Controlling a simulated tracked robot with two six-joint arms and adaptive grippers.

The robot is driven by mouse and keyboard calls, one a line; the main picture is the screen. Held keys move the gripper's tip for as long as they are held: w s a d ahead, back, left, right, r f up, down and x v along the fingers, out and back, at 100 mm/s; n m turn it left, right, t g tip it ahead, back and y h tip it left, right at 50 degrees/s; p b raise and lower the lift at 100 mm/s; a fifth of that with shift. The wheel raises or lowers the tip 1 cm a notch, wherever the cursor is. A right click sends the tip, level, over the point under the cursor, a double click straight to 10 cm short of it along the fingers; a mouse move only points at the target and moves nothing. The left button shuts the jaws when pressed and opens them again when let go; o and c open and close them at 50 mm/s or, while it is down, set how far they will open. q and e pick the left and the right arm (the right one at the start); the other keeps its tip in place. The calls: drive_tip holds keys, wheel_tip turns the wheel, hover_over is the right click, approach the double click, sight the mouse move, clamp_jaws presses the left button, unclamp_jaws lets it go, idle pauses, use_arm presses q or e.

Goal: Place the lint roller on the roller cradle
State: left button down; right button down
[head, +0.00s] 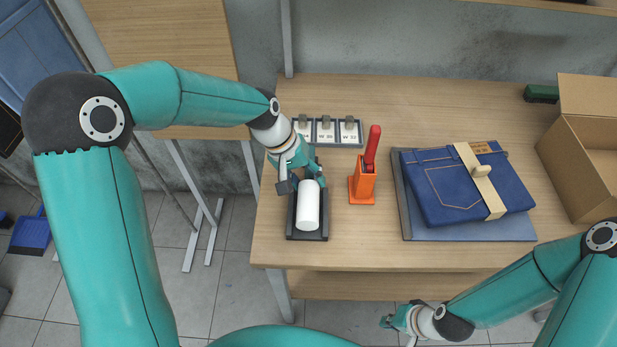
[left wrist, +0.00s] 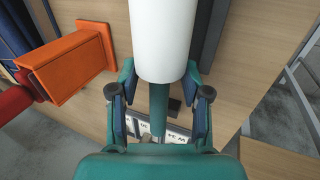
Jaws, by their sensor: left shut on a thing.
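The lint roller has a white cylinder (head: 307,207) and a teal handle (left wrist: 158,112). My left gripper (head: 302,180) is shut on the handle, with a finger on each side in the left wrist view (left wrist: 158,105). The white cylinder points toward the front of the table and lies over the dark roller cradle (head: 308,237), within its outline in the head view. A strip of the cradle shows beside the cylinder in the left wrist view (left wrist: 213,35). I cannot tell whether the roller touches it. My right gripper (head: 397,328) is open and empty in front of the table.
An orange holder (head: 362,187) with a red-handled tool stands just right of the cradle. Labelled plates (head: 326,132) lie behind the roller. A folded blue denim item (head: 450,195) lies on a grey board to the right. A cardboard box (head: 590,150) stands at the far right.

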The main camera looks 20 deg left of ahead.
use_arm(q)
drive_tip(key=c, duration=0.5)
unclamp_jaws()
drive_tip(key=shift+r, duration=0.2)
drive_tip(key=shift+r+p, duration=0.25)
drive_tip(key=shift+p, duration=0.15)
drive_tip(key=shift+r+p, duration=0.45)
drive_tip(key=shift+r, duration=0.1)
drive_tip(key=b+v, duration=0.1)
drive_tip(key=v, duration=1)
drive_tip(key=shift+a+r, duration=0.15)
drive_tip(key=shift+a, duration=0.05)
drive_tip(key=shift+s, duration=0.1)
